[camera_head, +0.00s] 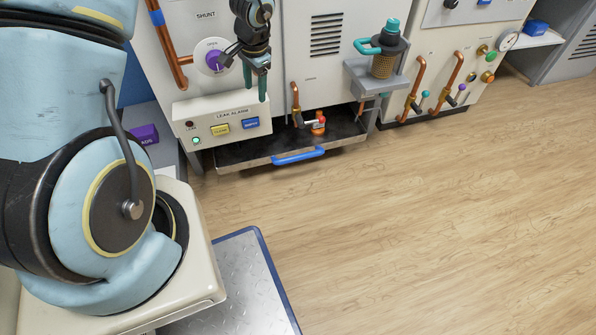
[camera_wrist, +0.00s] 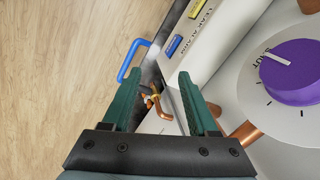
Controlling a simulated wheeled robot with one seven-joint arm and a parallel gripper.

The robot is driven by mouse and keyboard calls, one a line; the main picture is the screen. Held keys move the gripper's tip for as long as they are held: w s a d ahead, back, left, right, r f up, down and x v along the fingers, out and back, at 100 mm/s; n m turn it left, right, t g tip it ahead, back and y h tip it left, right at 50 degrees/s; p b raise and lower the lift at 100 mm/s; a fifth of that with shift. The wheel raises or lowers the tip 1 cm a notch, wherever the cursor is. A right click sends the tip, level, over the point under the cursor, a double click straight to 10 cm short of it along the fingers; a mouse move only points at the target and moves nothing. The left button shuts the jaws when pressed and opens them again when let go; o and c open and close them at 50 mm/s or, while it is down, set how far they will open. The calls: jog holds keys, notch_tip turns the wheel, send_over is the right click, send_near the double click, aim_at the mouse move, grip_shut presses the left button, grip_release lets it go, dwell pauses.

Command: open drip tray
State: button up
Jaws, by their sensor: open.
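The drip tray (camera_head: 232,157) is a shallow dark tray with a metal front edge, low under the cabinets in the head view. Its inside shows in front of the cabinet base; how far it is pulled out I cannot tell. Its blue bar handle (camera_head: 298,156) is on the front edge and also shows in the wrist view (camera_wrist: 133,61), beyond my left finger. My gripper (camera_head: 256,90) has green fingers, parted and empty. It hangs above the tray and handle, in front of the cabinet by the leak alarm box. The fingers also show in the wrist view (camera_wrist: 160,75), apart from the handle.
The leak alarm box (camera_head: 222,117) juts out above the tray's left part. A purple SHUNT knob (camera_head: 215,61) is close beside my gripper. A copper pipe with an orange-red valve (camera_head: 318,124) stands over the tray. Wooden floor (camera_head: 430,220) in front is clear.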

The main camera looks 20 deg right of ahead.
aim_at(297, 156)
jog(key=s+d+f+m+b, duration=0.25)
jog(key=d+f+b, duration=0.3)
jog(key=f, duration=0.55)
jog(key=s+d+f+m+b, duration=0.1)
jog(key=d+f+m+b, duration=0.4)
jog(key=f, duration=0.9)
jog(key=w+f+n+b, duration=0.1)
jog(key=f, duration=0.2)
jog(key=w+d+f+n+b, duration=0.1)
jog(key=f, duration=0.3)
jog(key=shift+w+f+h, duration=0.1)
jog(key=shift+h, duration=0.2)
jog(key=shift+c, duration=0.3)
grip_shut()
